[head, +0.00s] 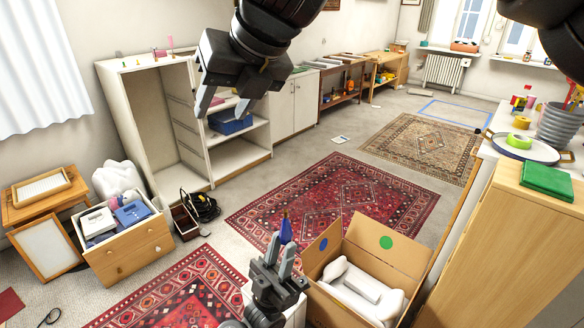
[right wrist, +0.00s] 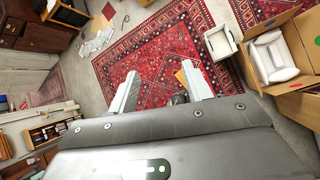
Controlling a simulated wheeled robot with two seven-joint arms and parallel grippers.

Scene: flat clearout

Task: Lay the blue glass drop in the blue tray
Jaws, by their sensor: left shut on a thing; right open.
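The blue glass drop (head: 286,229) is a small pointed dark-blue piece, upright between the fingertips of my left gripper (head: 281,248) at the bottom centre of the head view. The left gripper is shut on its lower part, which the fingers hide. A blue tray (head: 230,123) sits on a shelf of the white open unit, left of centre. My right gripper (head: 225,104) is open and empty, and in the picture it hangs just above and partly in front of that tray. Its spread fingers (right wrist: 160,72) also show in the right wrist view, above the red rug.
An open cardboard box (head: 325,245) with white foam stands right of my left gripper. A wooden cabinet (head: 500,235) bearing a green block (head: 547,181) is at right. A filled drawer box (head: 128,258) stands at left. The red rug (head: 335,190) has clear floor space.

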